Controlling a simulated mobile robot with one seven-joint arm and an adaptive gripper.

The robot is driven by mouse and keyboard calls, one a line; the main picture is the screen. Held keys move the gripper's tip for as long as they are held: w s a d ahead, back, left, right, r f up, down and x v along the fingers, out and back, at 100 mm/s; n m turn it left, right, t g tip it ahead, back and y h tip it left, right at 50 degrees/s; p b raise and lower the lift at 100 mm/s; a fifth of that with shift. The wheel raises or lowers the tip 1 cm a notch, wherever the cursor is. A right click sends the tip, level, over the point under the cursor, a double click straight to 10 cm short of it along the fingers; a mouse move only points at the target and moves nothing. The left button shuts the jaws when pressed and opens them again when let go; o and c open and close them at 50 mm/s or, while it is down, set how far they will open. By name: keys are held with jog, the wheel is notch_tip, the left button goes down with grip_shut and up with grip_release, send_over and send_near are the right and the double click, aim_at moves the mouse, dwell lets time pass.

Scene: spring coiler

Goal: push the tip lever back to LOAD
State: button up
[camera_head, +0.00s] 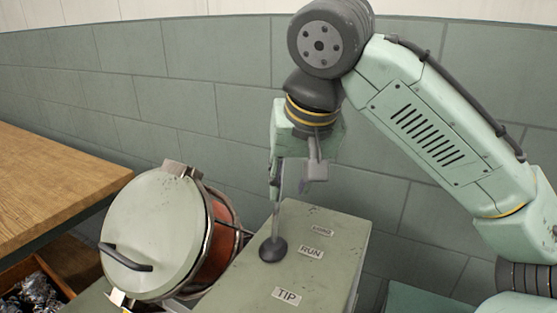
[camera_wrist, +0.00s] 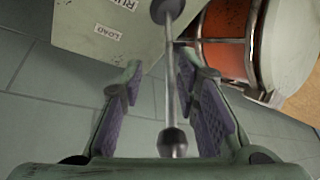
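The tip lever (camera_head: 279,215) is a thin metal rod rising from a round black boot (camera_head: 273,250) on a grey-green box (camera_head: 330,265). In the head view it stands nearly upright, its boot beside the RUN label (camera_head: 311,252). The LOAD label (camera_head: 321,232) is behind RUN, the TIP label (camera_head: 287,295) in front. My gripper (camera_head: 296,187) points down over the box around the lever's upper part. In the wrist view my gripper (camera_wrist: 160,65) is open, and the lever (camera_wrist: 170,90) with its dark knob (camera_wrist: 172,137) runs between the purple-padded fingers, with gaps visible on both sides.
A drum with a pale lid and black handle (camera_head: 150,250) stands left of the box; its orange side also shows in the wrist view (camera_wrist: 222,60). A wooden bench (camera_head: 50,190) is at far left. A block wall (camera_head: 180,90) is behind.

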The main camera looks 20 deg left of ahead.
jog(key=shift+w+a+f+p, duration=0.2)
jog(key=shift+w+a+p, duration=0.1)
jog(key=shift+w+a, duration=0.4)
jog(key=shift+w+a+f+p, duration=0.15)
jog(key=shift+w+a+p, duration=0.25)
jog(key=shift+w, duration=0.45)
jog(key=shift+w+a+f+p, duration=0.25)
jog(key=shift+w+a, duration=0.3)
jog(key=shift+w, duration=0.25)
grip_shut()
